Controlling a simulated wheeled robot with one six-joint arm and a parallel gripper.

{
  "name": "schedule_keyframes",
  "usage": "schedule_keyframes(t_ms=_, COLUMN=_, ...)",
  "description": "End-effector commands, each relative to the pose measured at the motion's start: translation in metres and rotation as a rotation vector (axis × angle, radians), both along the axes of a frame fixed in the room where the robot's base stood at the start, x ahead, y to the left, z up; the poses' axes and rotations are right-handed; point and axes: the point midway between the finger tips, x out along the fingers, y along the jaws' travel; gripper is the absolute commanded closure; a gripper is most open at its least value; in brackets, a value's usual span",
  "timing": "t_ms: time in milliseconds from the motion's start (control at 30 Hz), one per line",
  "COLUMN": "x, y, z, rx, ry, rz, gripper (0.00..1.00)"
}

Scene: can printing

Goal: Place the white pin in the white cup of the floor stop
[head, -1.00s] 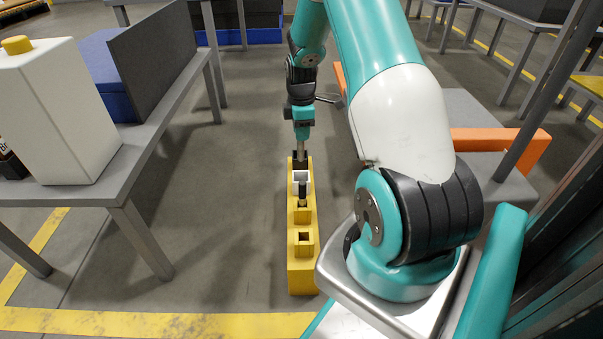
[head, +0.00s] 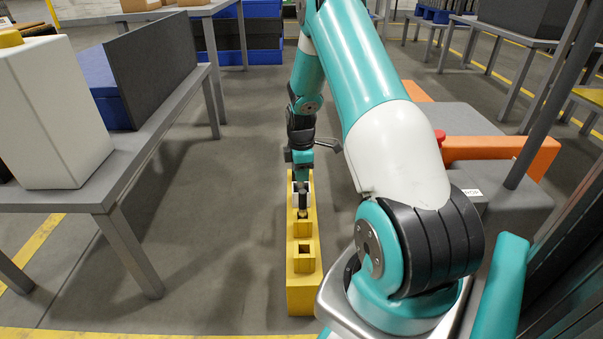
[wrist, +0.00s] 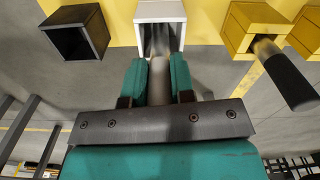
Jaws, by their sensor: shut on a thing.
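My gripper (wrist: 158,80) is shut on the white pin (wrist: 159,78), which shows pale between the two teal fingers in the wrist view. The white cup (wrist: 160,11) of the floor stop is a square box directly ahead of the fingers. The pin points at its opening, and whether its end is inside I cannot tell. In the head view my gripper (head: 301,172) is above the far part of the long yellow floor stop (head: 302,295). The white cup (head: 295,199) is partly hidden there, and the pin cannot be made out.
A black cup (wrist: 76,40) lies left of the white one in the wrist view. A yellow cup (wrist: 242,28) to the right holds a pin with a black handle (wrist: 288,78). A grey table (head: 100,190) stands left, with clear floor (head: 215,240) between.

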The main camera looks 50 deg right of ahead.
Motion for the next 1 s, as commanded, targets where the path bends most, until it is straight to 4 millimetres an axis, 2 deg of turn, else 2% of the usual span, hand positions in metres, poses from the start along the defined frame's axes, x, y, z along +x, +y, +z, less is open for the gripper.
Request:
schedule_keyframes(t_ms=100, x=0.0, y=0.0, z=-0.003, rx=0.0, ry=0.0, rz=0.0, gripper=1.0)
schedule_keyframes(t_ms=133, x=0.0, y=0.0, z=-0.003, rx=0.0, ry=0.0, rz=0.0, gripper=0.7)
schedule_keyframes(t_ms=200, x=0.0, y=0.0, z=-0.003, rx=0.0, ry=0.0, rz=0.001, gripper=0.54)
schedule_keyframes(t_ms=233, x=0.0, y=0.0, z=-0.003, rx=0.0, ry=0.0, rz=0.001, gripper=0.52)
schedule_keyframes(t_ms=567, x=0.0, y=0.0, z=0.003, rx=0.0, ry=0.0, rz=0.001, gripper=0.52)
schedule_keyframes(t_ms=667, x=0.0, y=0.0, z=0.02, rx=0.0, ry=0.0, rz=0.0, gripper=0.52)
schedule_keyframes(t_ms=1000, x=0.0, y=0.0, z=0.095, rx=-0.001, ry=-0.001, rz=0.0, gripper=0.52)
